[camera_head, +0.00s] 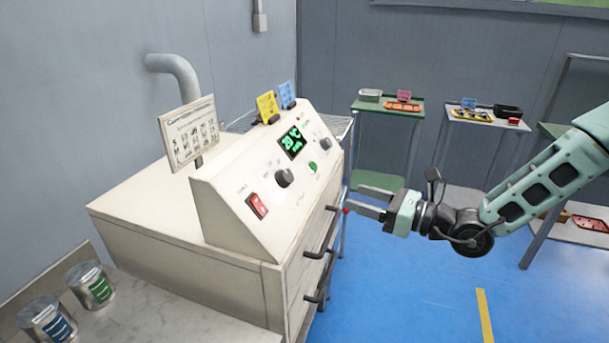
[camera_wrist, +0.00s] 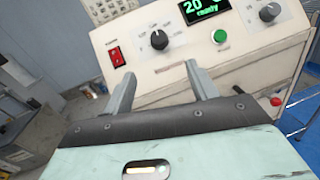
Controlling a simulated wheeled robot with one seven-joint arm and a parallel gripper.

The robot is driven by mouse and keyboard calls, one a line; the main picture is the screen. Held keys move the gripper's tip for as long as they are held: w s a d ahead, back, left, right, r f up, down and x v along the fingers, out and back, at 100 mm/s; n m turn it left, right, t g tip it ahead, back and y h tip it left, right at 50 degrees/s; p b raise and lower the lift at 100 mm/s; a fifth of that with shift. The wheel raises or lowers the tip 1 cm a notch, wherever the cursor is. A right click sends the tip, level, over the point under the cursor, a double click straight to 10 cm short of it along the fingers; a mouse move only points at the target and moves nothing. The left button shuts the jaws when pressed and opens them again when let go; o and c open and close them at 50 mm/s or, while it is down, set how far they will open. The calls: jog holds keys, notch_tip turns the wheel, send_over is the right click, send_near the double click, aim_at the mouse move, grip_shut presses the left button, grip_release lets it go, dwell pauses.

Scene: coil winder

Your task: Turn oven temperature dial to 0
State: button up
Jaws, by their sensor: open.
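The cream oven (camera_head: 165,225) stands at the left in the head view, with a sloped control panel. Two black dials are on the panel: one (camera_head: 284,178) near the red switch and one (camera_head: 324,144) farther right. In the wrist view the left dial (camera_wrist: 159,40) and the right dial (camera_wrist: 269,12) show above the fingers. I cannot read which is the temperature dial. The green display (camera_head: 293,142) reads 20 °C and "ready". My gripper (camera_head: 362,200) is open and empty, in front of the panel and apart from both dials. It also shows in the wrist view (camera_wrist: 164,92).
A red rocker switch (camera_head: 257,205) and a green button (camera_head: 312,166) sit near the dials. Two cans (camera_head: 90,284) stand on the counter at lower left. Blue floor is clear at right.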

aim_at(289, 177)
jog(key=p+x, duration=0.3)
jog(key=x, duration=1.3)
jog(key=shift+a, duration=0.25)
jog(key=c, duration=1)
